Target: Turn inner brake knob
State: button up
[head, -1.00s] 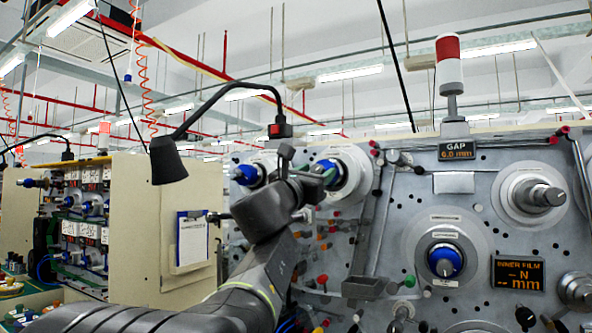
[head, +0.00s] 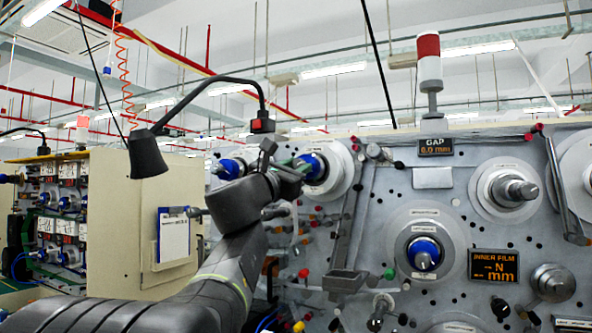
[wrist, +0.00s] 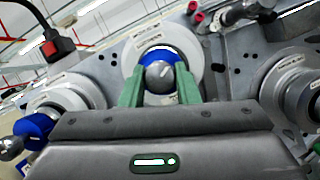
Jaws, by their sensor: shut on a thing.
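My gripper (wrist: 158,74) has two green fingers, one on each side of a round silver knob (wrist: 160,77) in the wrist view. The fingers are shut on this knob, at the front of a blue spindle hub (wrist: 158,54) with a white disc (wrist: 133,60) behind it. In the head view my gripper (head: 296,166) reaches the same blue hub (head: 314,167) on the upper left of the grey panel. My wrist hides the knob there. I cannot read a label that names the knob.
Another blue spindle (head: 424,254) stands lower right, beside the INNER FILM display (head: 494,265). A grey tray (head: 346,281) and several small coloured knobs project from the panel below. A black lamp (head: 149,158) hangs at left. A second blue spindle (wrist: 36,128) lies close left in the wrist view.

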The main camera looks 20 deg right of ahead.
jog(key=m+g, duration=0.1)
jog(key=m, duration=0.2)
jog(key=m+g, duration=0.2)
jog(key=m, duration=0.2)
jog(key=shift+w, duration=0.1)
jog(key=shift+g+h, duration=0.3)
jog(key=o, duration=1)
jog(key=shift+c, duration=0.2)
jog(key=b+v, duration=0.4)
jog(key=v, duration=1)
jog(key=shift+b, duration=0.4)
jog(key=shift+d+r, duration=0.15)
jog(key=shift+r, duration=0.05)
